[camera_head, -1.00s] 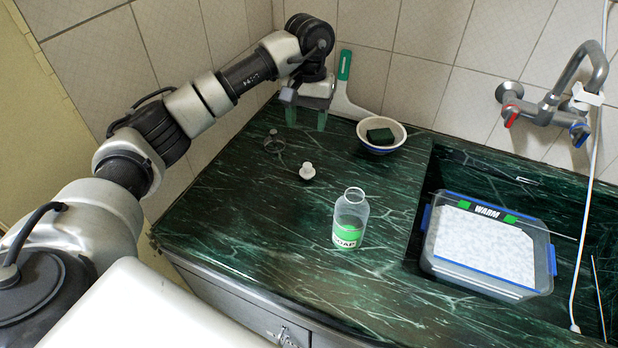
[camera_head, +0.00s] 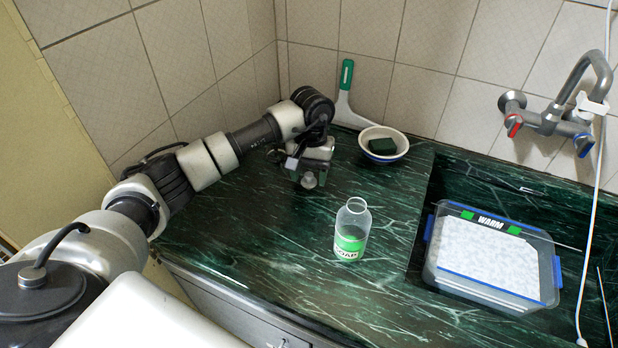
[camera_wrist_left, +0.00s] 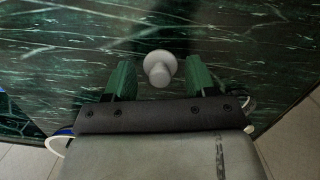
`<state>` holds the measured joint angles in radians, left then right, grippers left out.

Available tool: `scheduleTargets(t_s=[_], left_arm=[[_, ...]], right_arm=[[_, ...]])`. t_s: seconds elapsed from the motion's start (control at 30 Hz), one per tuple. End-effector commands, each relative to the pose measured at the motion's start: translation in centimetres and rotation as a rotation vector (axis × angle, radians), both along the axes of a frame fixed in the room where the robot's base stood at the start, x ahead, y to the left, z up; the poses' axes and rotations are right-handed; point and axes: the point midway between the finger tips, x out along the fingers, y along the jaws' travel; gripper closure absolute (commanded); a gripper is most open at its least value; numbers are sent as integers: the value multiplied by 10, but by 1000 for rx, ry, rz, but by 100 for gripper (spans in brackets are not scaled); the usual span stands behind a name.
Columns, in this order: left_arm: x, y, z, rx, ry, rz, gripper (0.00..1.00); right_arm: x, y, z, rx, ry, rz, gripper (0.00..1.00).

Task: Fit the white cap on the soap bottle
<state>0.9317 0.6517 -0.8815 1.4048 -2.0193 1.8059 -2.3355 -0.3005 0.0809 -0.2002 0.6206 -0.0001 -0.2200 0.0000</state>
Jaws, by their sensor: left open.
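The soap bottle (camera_head: 352,230) stands upright and uncapped on the green marble counter. It is clear with a green and white label. The white cap (camera_head: 310,180) stands on the counter to the left of the bottle, partly hidden by my left gripper in the head view. My left gripper (camera_head: 304,178) is low over the counter at the cap. In the left wrist view the cap (camera_wrist_left: 160,66) lies between and slightly beyond the two green fingertips (camera_wrist_left: 159,68), with gaps on both sides. The gripper is open and empty. My right gripper is not in view.
A white bowl (camera_head: 399,147) with a dark green sponge (camera_head: 383,146) stands near the back wall, beside a green-handled squeegee (camera_head: 346,80). A lidded "WARM" box (camera_head: 490,258) sits in the sink below the tap (camera_head: 568,110). The counter around the bottle is clear.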

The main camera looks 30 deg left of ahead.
Motion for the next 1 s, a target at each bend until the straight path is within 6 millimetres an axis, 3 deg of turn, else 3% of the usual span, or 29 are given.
scheduleTargets(t_s=[0.1, 0.33, 0.6, 1.0], left_arm=[[-1, 0, -10, 0, 0, 1, 45], [-1, 0, -11, 0, -1, 1, 45], [-1, 0, -11, 0, -1, 1, 84], [-1, 0, -8, 1, -2, 0, 84]], right_arm=[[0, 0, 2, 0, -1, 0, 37], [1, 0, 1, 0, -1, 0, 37], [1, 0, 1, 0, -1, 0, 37], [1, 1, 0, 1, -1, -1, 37]])
